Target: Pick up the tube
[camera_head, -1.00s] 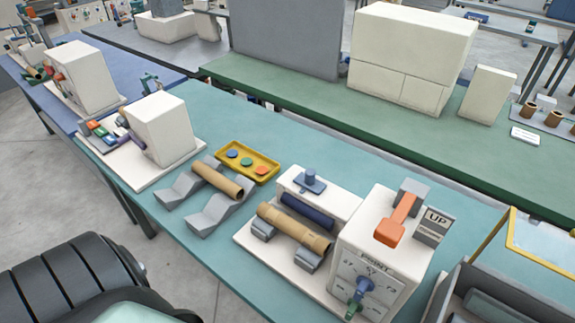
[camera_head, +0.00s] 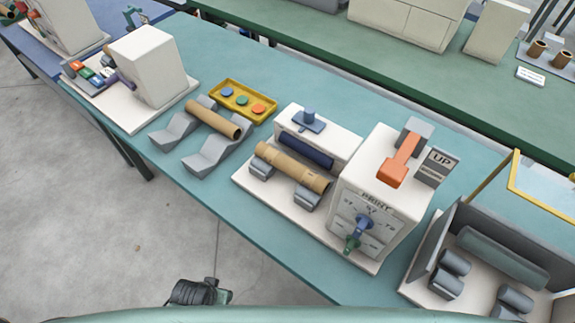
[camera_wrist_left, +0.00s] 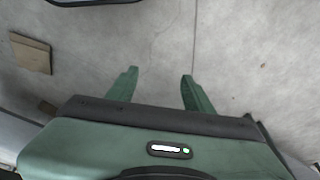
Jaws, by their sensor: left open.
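A brown cardboard tube (camera_head: 213,120) lies across two grey V-shaped cradles (camera_head: 205,158) on the teal table. A second, thicker tan tube (camera_head: 292,167) rests on grey supports of the white machine with the PRINT panel (camera_head: 370,215). I cannot tell which tube the task means. In the left wrist view my left gripper (camera_wrist_left: 159,74) is open, with two green fingers apart and nothing between them. Bare concrete floor shows beyond the fingers, and no tube is in that view. My right gripper is not in view.
A yellow tray (camera_head: 270,119) with coloured discs sits behind the cradles. A white block machine (camera_head: 147,65) stands to the left, and a grey roller unit (camera_head: 500,260) to the right. The teal table's front edge is clear near the cradles. A brown flat piece (camera_wrist_left: 31,53) lies on the floor.

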